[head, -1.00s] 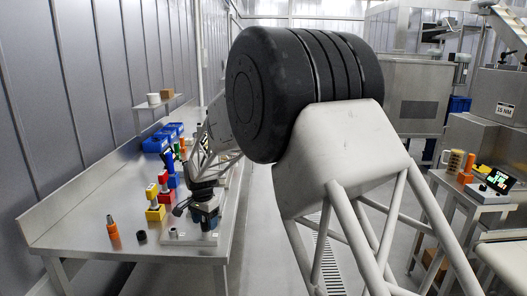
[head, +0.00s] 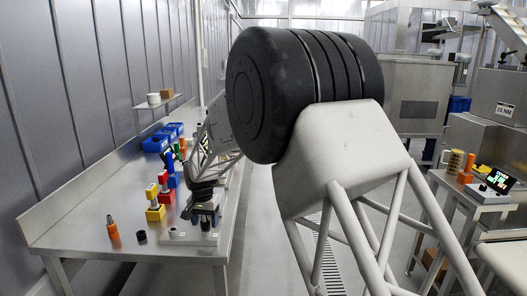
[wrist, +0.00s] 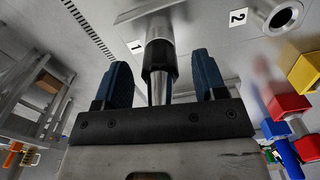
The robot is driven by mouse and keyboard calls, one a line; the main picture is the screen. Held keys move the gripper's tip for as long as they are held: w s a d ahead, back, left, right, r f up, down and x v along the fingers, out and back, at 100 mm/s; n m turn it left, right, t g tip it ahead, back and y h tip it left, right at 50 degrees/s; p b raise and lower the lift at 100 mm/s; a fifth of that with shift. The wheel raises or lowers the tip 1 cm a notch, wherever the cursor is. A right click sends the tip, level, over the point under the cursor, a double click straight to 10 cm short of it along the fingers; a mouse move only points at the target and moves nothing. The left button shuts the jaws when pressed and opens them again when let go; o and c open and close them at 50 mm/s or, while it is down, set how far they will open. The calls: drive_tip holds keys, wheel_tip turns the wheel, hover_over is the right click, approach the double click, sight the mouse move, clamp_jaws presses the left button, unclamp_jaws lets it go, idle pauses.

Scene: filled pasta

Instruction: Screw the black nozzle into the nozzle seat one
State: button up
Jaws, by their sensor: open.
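In the wrist view my gripper (wrist: 161,64) is open, with one blue finger on each side of the black nozzle (wrist: 159,58). Gaps show between the nozzle and both fingers. The nozzle has a black collar and a pale metal tapered end pointing toward my gripper's body. Its other end meets the metal cylinder of nozzle seat one (wrist: 158,25), beside the label 1. How deep it sits in the seat cannot be told. In the head view my gripper (head: 205,216) is over the plate at the table's front; the nozzle is not clear there.
A second seat (wrist: 284,16) with an open hole is beside label 2. Red (wrist: 288,105) and yellow (wrist: 306,72) blocks stand to its side. An orange tool (head: 112,229) and a small black piece (head: 141,236) stand on the table's left front. Blue bins (head: 157,142) are farther back.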

drive_tip(key=shift+n, duration=0.8)
drive_tip(key=c, duration=1.1)
drive_tip(key=shift+m, duration=0.3)
drive_tip(key=m, duration=0.5)
drive_tip(key=shift+m, duration=2.9)
drive_tip(key=shift+m, duration=0.3)
